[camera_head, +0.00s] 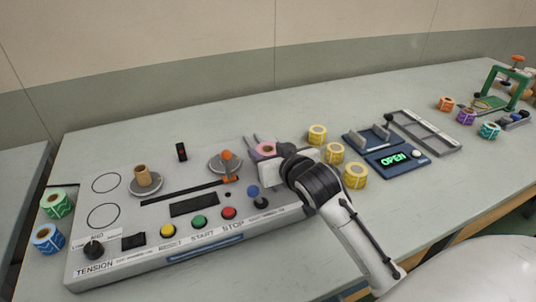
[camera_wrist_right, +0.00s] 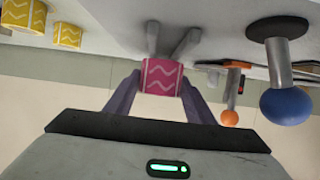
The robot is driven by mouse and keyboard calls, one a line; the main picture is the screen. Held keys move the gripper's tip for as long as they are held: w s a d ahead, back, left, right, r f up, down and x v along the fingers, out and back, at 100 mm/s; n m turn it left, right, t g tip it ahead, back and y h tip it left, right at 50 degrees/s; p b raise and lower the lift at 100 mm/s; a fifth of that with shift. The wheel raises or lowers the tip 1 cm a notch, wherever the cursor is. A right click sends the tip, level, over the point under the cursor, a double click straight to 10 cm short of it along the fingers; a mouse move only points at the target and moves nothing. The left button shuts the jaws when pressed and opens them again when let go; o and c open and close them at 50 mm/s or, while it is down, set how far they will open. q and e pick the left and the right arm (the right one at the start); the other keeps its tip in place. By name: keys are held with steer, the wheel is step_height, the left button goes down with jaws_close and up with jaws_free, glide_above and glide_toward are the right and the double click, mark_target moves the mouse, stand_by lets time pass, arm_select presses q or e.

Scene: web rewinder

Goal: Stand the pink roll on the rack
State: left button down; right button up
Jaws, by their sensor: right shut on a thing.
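The pink roll (camera_head: 265,149) has white wavy lines. It is between the fingers of my right gripper (camera_wrist_right: 160,85), which is shut on it, above the back right part of the control machine. In the wrist view the pink roll (camera_wrist_right: 161,76) shows its patterned side. Two grey prongs (camera_wrist_right: 152,38) show just beyond it; I cannot tell whether they touch it. A grey framed tray (camera_head: 459,146) with compartments, possibly the rack, lies to the right, apart from the roll. The wrist partly hides the roll in the head view. My left gripper is not in view.
Several yellow rolls (camera_head: 355,176) stand just right of my right wrist. A dark blue device (camera_head: 396,158) reads OPEN. An orange-topped lever (camera_head: 227,156) and a blue knob (camera_head: 254,191) rise from the machine. Green (camera_head: 57,205) and blue (camera_head: 47,240) rolls are at the left.

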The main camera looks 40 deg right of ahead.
steer(key=shift+f, duration=0.15)
steer(key=o, duration=1.1)
steer(key=p+v, duration=0.1)
steer(key=v, duration=1.1)
steer(key=shift+p, duration=0.4)
